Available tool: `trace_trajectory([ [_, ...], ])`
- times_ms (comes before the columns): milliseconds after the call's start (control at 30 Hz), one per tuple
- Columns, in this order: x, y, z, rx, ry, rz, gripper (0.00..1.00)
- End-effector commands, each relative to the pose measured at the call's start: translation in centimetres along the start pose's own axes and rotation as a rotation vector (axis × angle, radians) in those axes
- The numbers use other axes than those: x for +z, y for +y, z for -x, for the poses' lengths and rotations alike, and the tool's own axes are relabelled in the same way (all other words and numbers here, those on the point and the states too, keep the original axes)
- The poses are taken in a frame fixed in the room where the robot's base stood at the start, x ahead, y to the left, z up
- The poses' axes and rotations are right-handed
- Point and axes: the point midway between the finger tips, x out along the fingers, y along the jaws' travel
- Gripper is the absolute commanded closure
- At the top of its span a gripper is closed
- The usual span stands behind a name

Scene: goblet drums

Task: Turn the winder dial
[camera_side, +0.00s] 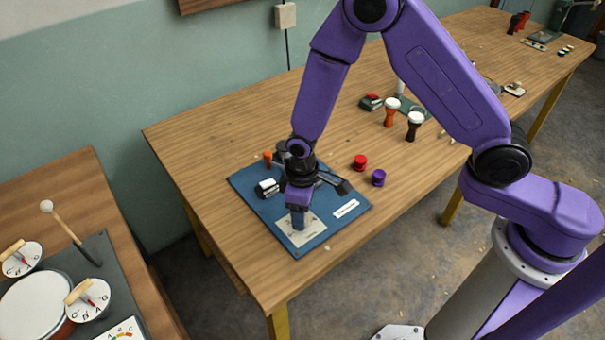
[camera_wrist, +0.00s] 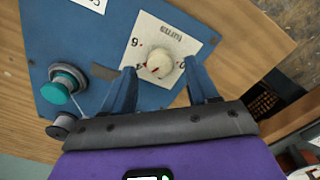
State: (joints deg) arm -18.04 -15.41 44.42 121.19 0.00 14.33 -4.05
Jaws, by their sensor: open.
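The winder dial (camera_wrist: 160,64) is a round cream knob with a red mark, on a white printed plate (camera_wrist: 150,28) with numbers around it. The plate is fixed to a blue board, and its bare part shows in the side view (camera_side: 303,238). My gripper (camera_wrist: 160,70) is open, with one blue finger on each side of the knob. A gap seems to show between knob and fingers, but I cannot tell whether either touches. In the side view my gripper (camera_side: 298,222) points down over the plate and hides the knob.
The blue board (camera_side: 335,191) lies on a wooden table (camera_side: 215,125). A teal round part (camera_wrist: 54,93) stands on it, left of the dial in the wrist view. A red spool (camera_side: 360,162) and a purple spool (camera_side: 378,177) stand nearby. Small goblet drums (camera_side: 391,112) stand farther back.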

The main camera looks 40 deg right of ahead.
Motion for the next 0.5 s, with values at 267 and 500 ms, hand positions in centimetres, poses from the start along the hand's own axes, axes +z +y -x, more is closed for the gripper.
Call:
trace_trajectory([
  [267, -0.1, 0.0, 4.7, 0.000, 0.006, 0.000, 0.41],
  [500, -0.1, 0.0, 8.9, 0.000, 0.006, 0.000, 0.41],
])
